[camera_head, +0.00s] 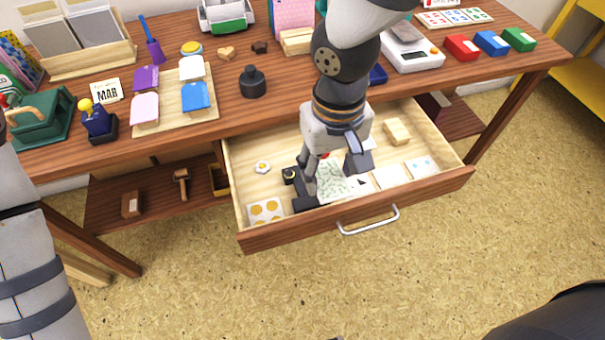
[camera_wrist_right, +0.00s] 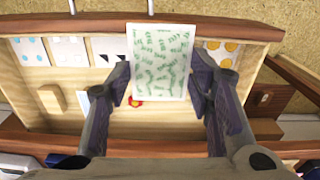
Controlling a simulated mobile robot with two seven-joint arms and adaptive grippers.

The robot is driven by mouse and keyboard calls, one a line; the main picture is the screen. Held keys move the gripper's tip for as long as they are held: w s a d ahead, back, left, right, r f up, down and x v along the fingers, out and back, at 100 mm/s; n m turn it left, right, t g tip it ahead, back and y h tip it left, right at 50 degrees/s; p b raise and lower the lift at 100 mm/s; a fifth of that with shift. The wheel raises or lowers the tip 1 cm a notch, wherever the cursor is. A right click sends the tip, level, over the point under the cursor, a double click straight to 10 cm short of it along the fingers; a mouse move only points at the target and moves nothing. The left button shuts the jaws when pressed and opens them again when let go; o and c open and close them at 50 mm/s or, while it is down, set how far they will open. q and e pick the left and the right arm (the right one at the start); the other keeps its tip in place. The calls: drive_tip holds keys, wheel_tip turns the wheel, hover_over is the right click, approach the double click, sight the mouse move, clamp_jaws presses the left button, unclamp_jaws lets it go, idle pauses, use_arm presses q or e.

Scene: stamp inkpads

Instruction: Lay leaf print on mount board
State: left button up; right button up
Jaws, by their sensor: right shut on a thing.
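The leaf print, a white card with green leaf marks (camera_wrist_right: 159,62), is held between the two fingers of my right gripper (camera_wrist_right: 160,85) in the right wrist view. In the head view the leaf print (camera_head: 333,186) is partly hidden by my right gripper (camera_head: 338,178), which is down at the open drawer. The card looks raised above the drawer floor, but its exact height is hard to tell. I cannot tell which thing is the mount board.
The open drawer (camera_head: 350,221) holds an orange-dotted card (camera_head: 266,211), a blue-dotted card (camera_head: 420,167), a wooden block (camera_head: 397,131) and a flower-shaped piece (camera_head: 262,167). On the table are a pale board (camera_head: 205,116) with coloured tags, an ink bottle (camera_head: 252,83) and a scale (camera_head: 412,55).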

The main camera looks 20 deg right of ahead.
drive_tip(key=w+f, duration=0.1)
drive_tip(key=f, duration=0.1)
drive_tip(key=w+a+f+b, duration=0.1)
drive_tip(key=w+f, duration=0.3)
drive_tip(key=shift+w+a+f+b, duration=0.1)
drive_tip(key=shift+a+f+b, duration=0.15)
drive_tip(key=shift+a+b, duration=0.1)
drive_tip(key=shift+w+a+f, duration=0.15)
drive_tip(key=shift+w+f, duration=0.3)
drive_tip(key=shift+w, duration=0.1)
drive_tip(key=f, duration=0.3)
drive_tip(key=shift+w+f+b, duration=0.25)
drive_tip(key=shift+b, duration=0.1)
use_arm(q)
drive_tip(key=shift+g, duration=0.8)
drive_tip(key=s+f, duration=0.3)
drive_tip(key=s, duration=0.1)
drive_tip(key=shift+f, duration=0.4)
use_arm(e)
drive_tip(key=shift+r, duration=0.15)
drive_tip(key=o, duration=1.2)
